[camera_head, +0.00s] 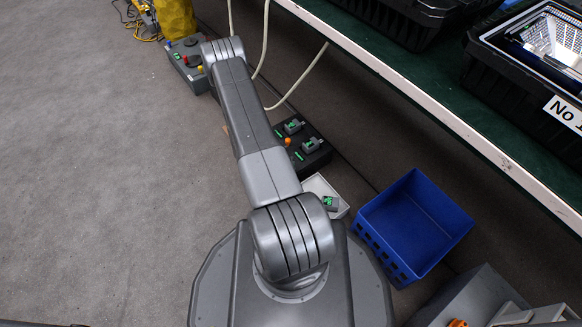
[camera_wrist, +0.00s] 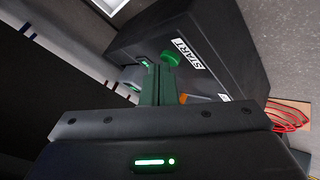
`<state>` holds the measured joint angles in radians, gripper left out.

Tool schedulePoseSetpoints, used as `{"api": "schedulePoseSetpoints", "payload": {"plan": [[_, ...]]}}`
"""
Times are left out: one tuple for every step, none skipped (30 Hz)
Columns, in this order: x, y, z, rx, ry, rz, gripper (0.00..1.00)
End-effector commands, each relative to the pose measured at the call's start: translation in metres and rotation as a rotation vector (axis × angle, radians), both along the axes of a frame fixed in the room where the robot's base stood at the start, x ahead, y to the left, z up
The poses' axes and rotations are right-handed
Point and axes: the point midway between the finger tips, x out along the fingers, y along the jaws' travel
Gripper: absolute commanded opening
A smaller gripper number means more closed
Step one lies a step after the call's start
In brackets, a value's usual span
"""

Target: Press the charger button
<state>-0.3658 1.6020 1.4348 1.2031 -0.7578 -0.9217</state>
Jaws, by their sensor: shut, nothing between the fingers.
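The charger is a black box (camera_head: 312,168) on the floor below the bench in the head view, with two grey-green devices seated on it. In the wrist view its dark body (camera_wrist: 232,45) fills the upper right and carries a white START label (camera_wrist: 188,54). A round green button (camera_wrist: 171,57) sits beside that label. My gripper (camera_wrist: 154,72) is shut and empty, its narrow fingertips appearing just left of and below the green button. Whether they touch it I cannot tell. In the head view my arm hides the gripper and part of the charger.
A blue bin (camera_head: 414,222) and a white tray (camera_head: 318,188) with a small device stand near my base. A grey control box (camera_head: 186,66) with coloured buttons lies farther off. Pale cables hang by the green shelf (camera_head: 405,68). The left floor is clear.

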Motion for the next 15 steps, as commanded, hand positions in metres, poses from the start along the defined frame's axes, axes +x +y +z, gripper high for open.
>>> {"api": "schedulePoseSetpoints", "payload": {"plan": [[-0.0001, 0.0, -0.0014, 0.0, 0.0, 0.0, 0.0], [-0.0001, -0.0001, -0.0017, 0.0, 0.0, 0.0, 0.0], [-0.0002, 0.0, -0.0011, 0.0, 0.0, 0.0, 0.0], [-0.0001, 0.0, -0.001, 0.0, 0.0, 0.0, 0.0], [-0.0002, 0.0, -0.0011, 0.0, 0.0, 0.0, 0.0], [-0.0002, 0.0, -0.0011, 0.0, 0.001, -0.001, 0.0], [-0.0002, 0.0, -0.0011, 0.0, 0.001, -0.001, 0.0], [-0.0002, 0.0, -0.0011, 0.0, 0.001, -0.001, 0.0], [-0.0002, 0.0, -0.0011, 0.0, 0.001, -0.001, 0.0], [-0.0002, -0.0001, -0.001, 0.0, 0.001, -0.001, 0.0], [-0.0002, -0.0001, -0.0006, 0.0, 0.001, -0.001, 0.0], [-0.0002, 0.0, 0.0003, 0.0, 0.001, -0.001, 0.0], [-0.0002, 0.0, 0.0013, 0.0, 0.001, -0.001, 0.0], [-0.0002, 0.0, 0.0025, 0.0, 0.001, -0.001, 0.0], [-0.0001, 0.0, 0.0045, 0.0, 0.001, -0.001, 0.0]]}}
